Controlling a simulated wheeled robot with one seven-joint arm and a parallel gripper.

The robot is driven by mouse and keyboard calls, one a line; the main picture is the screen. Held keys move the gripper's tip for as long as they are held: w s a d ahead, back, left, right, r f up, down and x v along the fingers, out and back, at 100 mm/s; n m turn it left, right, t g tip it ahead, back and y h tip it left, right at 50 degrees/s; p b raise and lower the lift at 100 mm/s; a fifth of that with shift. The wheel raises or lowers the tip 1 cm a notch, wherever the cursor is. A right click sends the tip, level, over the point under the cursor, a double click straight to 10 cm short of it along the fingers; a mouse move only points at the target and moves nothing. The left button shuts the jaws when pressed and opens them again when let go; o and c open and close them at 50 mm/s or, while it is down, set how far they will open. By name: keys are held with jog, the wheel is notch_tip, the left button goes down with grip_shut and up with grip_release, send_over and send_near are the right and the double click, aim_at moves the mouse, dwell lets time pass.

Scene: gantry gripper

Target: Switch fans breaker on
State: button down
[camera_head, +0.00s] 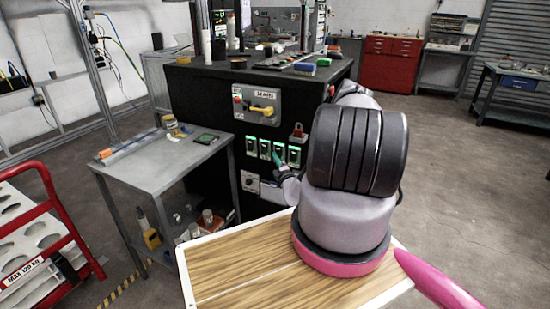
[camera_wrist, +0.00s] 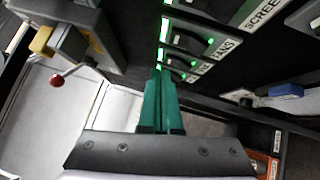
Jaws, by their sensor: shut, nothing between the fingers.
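A row of small breakers with green lights (camera_head: 264,149) is on the front of the black cabinet. In the wrist view, the breaker beside the label that seems to read FANS (camera_wrist: 190,40) has a dark lever and a lit green strip. My gripper (camera_wrist: 159,72) has teal fingers pressed together, with nothing between them. Its tips are close to the lower breakers in that view; I cannot tell whether they touch. In the head view, my gripper (camera_head: 276,157) is at the right part of the row, partly hidden by my arm.
A MAIN switch with a yellow handle (camera_head: 263,110) is above the row. A red-topped padlock-like part (camera_head: 298,131) is to its right. A grey side table (camera_head: 165,155) stands left of the cabinet, and a red cart (camera_head: 45,225) is farther left. Open floor lies to the right.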

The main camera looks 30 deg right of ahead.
jog(key=s, duration=0.9)
jog(key=shift+a, duration=0.4)
jog(key=w+a+r+n+g+y, duration=0.1)
jog(key=a+r+n+g+y, duration=0.1)
jog(key=a+r+n+y, duration=0.35)
jog(key=w+a+r+n+g+y, duration=0.1)
jog(key=a+r+n+g+y, duration=0.15)
jog(key=r+n+y, duration=0.6)
jog(key=w+a+r+n+g+y, duration=0.1)
jog(key=a+r+n+y, duration=0.35)
jog(key=r, duration=0.45)
jog(key=s+a+r+n+g+y, duration=0.1)
jog(key=s+a+r+n+g, duration=0.4)
jog(key=a+r+n+g, duration=0.35)
jog(key=s+a+r+n+g+h, duration=0.25)
jog(key=s+r+n+h, duration=0.2)
jog(key=s+n, duration=0.25)
jog(key=s+a+r+n+g+h, duration=0.1)
jog(key=s+r+n+g+h, duration=0.35)
jog(key=s+n, duration=0.25)
jog(key=s+d+r+n+t+h, duration=0.6)
jog(key=s+r+n+t, duration=0.2)
jog(key=r, duration=0.3)
jog(key=shift+s+r+t, duration=0.3)
jog(key=shift+s, duration=0.3)
